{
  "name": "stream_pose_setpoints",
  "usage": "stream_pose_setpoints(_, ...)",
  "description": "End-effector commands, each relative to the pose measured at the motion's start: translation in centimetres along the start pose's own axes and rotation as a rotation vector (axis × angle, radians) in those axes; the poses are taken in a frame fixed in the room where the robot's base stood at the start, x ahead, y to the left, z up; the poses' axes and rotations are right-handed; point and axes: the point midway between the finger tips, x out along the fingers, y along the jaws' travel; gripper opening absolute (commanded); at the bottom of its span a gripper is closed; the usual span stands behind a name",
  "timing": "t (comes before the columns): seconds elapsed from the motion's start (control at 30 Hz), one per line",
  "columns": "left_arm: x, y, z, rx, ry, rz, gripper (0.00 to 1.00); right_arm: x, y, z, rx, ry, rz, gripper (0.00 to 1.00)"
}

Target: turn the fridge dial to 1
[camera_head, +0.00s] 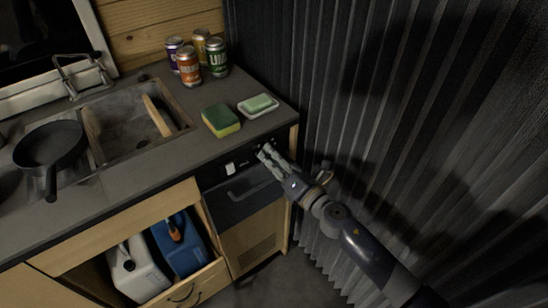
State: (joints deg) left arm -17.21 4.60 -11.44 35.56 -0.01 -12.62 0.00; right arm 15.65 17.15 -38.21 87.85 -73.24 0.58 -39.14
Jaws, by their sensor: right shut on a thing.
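The fridge (243,192) is built in under the right end of the counter, with a dark front, a control strip along its top and a bar handle. My right gripper (264,152) reaches in from the lower right to the right part of that strip. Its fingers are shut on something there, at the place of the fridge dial. The dial itself is hidden behind the fingers, so its setting cannot be read. My left gripper is not in view.
Above the fridge, a sponge (221,120) and a soap dish (258,106) lie on the counter (190,150). Several cans (188,66) stand behind. A pan (50,146) sits left of the sink (128,122). A corrugated wall (400,100) closes off the right side.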

Motion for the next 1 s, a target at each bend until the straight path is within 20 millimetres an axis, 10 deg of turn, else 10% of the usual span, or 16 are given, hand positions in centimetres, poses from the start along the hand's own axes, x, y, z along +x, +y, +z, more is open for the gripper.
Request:
stream_pose_setpoints(0.8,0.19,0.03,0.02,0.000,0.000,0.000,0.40,-0.06,-0.14,-0.17,-0.123,0.003,-0.002,0.02)
stream_pose_setpoints(0.83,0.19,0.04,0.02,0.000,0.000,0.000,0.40,-0.06,-0.14,-0.17,-0.122,0.003,-0.002,0.30)
stream_pose_setpoints(0.9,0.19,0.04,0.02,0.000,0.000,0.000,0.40,-0.05,-0.13,-0.16,-0.122,0.003,-0.002,0.46)
stream_pose_setpoints(1.0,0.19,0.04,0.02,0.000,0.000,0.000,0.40,-0.04,-0.10,-0.12,-0.122,0.002,-0.001,0.46)
